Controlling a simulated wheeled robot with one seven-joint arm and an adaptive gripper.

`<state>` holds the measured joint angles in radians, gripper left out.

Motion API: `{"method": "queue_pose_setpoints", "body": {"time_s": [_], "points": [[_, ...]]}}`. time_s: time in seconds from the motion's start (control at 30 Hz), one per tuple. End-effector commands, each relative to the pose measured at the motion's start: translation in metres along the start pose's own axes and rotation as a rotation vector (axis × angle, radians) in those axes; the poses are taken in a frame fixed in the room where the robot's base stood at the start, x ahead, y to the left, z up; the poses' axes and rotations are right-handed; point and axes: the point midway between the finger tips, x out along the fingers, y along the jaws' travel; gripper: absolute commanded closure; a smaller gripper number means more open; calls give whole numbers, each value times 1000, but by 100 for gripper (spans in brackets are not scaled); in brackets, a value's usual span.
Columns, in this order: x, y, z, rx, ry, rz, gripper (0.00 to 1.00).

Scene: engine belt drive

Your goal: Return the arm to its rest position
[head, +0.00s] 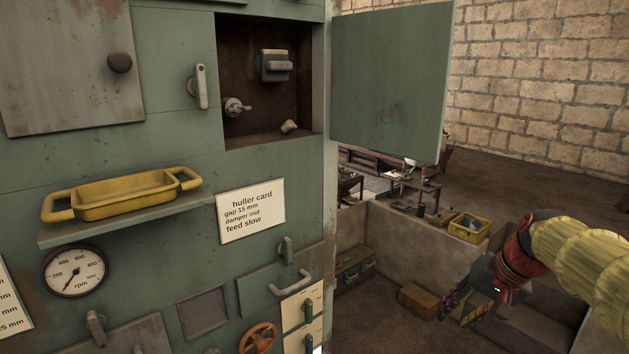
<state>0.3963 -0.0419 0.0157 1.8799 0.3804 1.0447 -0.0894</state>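My gripper (462,307) is at the lower right in the head view, on the end of my arm with its yellow sleeve and red and black wrist. It points down and to the left, well right of the green machine (160,145) and apart from it. The fingers are dark and small against the floor and boxes behind. I cannot tell whether they are open or shut, and no held thing can be made out.
The machine's green door (390,80) stands open, showing a recess with a small pale lump (289,126). A yellow tray (125,193) sits on a shelf. Behind my arm are a low wall, a yellow crate (469,228) and a brown box (418,299).

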Motion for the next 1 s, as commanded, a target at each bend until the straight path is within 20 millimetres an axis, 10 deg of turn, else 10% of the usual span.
{"method": "queue_pose_setpoints", "body": {"time_s": [0.53, 1.0], "points": [[86, 67, 252, -370, 55, 240, 70], [94, 46, 292, -508, 160, 166, 70]]}}
